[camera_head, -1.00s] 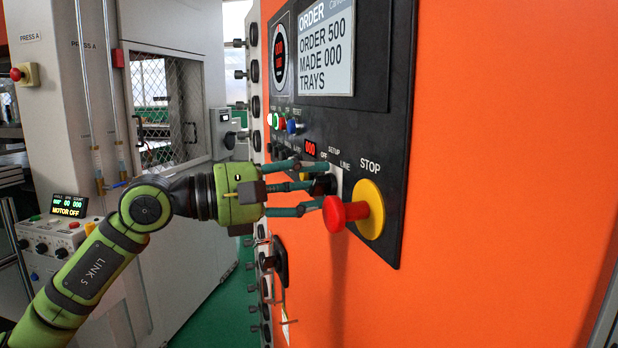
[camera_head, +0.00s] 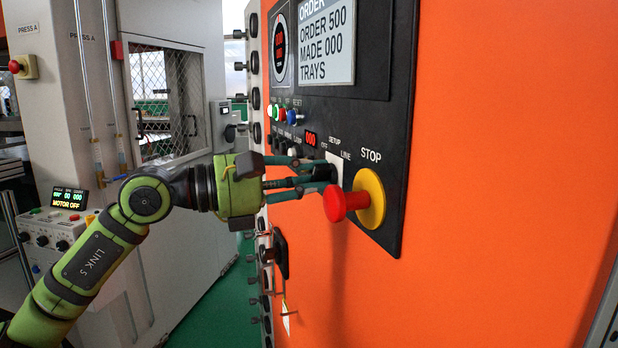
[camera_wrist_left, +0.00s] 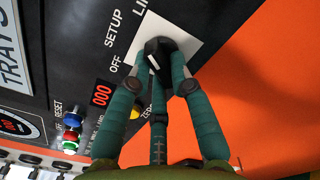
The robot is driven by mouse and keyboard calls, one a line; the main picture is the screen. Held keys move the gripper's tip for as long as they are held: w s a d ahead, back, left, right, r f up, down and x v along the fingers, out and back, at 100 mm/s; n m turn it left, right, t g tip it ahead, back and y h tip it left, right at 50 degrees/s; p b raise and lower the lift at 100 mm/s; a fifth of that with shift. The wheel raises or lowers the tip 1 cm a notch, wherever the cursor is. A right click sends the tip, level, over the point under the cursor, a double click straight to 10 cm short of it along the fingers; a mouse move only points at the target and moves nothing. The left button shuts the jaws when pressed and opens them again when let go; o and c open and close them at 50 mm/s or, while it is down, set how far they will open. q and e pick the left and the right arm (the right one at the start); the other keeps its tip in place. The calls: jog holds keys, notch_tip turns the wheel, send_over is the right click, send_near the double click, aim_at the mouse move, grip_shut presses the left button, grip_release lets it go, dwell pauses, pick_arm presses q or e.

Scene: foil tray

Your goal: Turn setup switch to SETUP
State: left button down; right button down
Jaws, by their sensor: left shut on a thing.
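The setup switch is a black knob on a white plate (camera_head: 334,160), on the black control panel (camera_head: 395,140) of the orange machine. The labels OFF, SETUP and LINE stand around it. In the left wrist view the black knob (camera_wrist_left: 157,52) sits between my fingertips, with a small white mark on it. I cannot tell for sure which label it points at. My left gripper (camera_head: 318,174) reaches in from the left, its teal fingers shut on the knob and partly hiding it. It also shows in the left wrist view (camera_wrist_left: 160,78). My right gripper is not in view.
A red STOP button (camera_head: 345,205) on a yellow disc (camera_head: 372,198) sticks out just right of my fingers. Small coloured buttons (camera_head: 283,114) and a red digit display (camera_head: 311,139) lie left of the switch. The order screen (camera_head: 326,45) is above.

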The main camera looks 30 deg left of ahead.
pick_arm(q)
jog(key=n, duration=0.6)
jog(key=shift+s+f, duration=0.1)
jog(key=shift+f, duration=0.05)
jog(key=shift+n, duration=0.3)
jog(key=c, duration=1.1)
grip_release()
jog(key=shift+v, duration=0.85)
jog(key=v, duration=1)
jog(key=shift+s+a, duration=0.1)
